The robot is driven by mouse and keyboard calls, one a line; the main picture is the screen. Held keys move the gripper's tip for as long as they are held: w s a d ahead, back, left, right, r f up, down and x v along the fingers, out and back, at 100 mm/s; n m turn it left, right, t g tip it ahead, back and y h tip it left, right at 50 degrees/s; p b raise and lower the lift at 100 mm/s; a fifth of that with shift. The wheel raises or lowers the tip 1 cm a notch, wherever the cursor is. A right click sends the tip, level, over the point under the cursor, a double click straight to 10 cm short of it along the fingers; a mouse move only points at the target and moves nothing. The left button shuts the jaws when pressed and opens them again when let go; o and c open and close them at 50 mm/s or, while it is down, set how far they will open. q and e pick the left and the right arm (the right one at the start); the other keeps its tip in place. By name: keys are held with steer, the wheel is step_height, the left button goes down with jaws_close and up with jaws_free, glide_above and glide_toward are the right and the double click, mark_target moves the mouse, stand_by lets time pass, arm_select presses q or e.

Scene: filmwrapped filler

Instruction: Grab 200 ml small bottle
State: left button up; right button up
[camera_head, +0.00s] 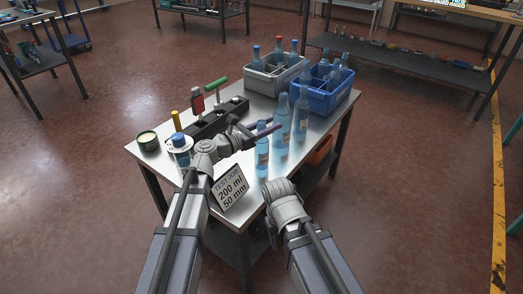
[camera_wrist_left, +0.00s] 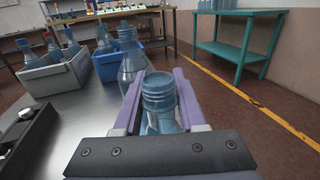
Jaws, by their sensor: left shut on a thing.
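The small clear blue bottle (camera_head: 262,157) with a pale label stands upright near the table's front right edge; I cannot tell if its base touches the top. My left gripper (camera_head: 261,132) has its purple fingers on either side of the bottle's upper part. In the left wrist view, the left gripper (camera_wrist_left: 158,105) is shut on this bottle (camera_wrist_left: 158,92), whose open, uncapped neck rises between the fingers. Two taller blue bottles (camera_head: 281,122) (camera_head: 301,115) stand just behind it. My right arm shows at lower right, but its gripper is not seen.
A grey crate (camera_head: 258,84) and a blue crate (camera_head: 322,103) with bottles stand at the table's back. A sign (camera_head: 230,187) reading "TEST JOB 200 ml 50 mm" stands at the front. A black fixture (camera_head: 208,122), a tin (camera_head: 148,141) and a blue-capped container (camera_head: 180,150) are on the left.

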arm_select(q)
jaws_close()
stand_by(0.5)
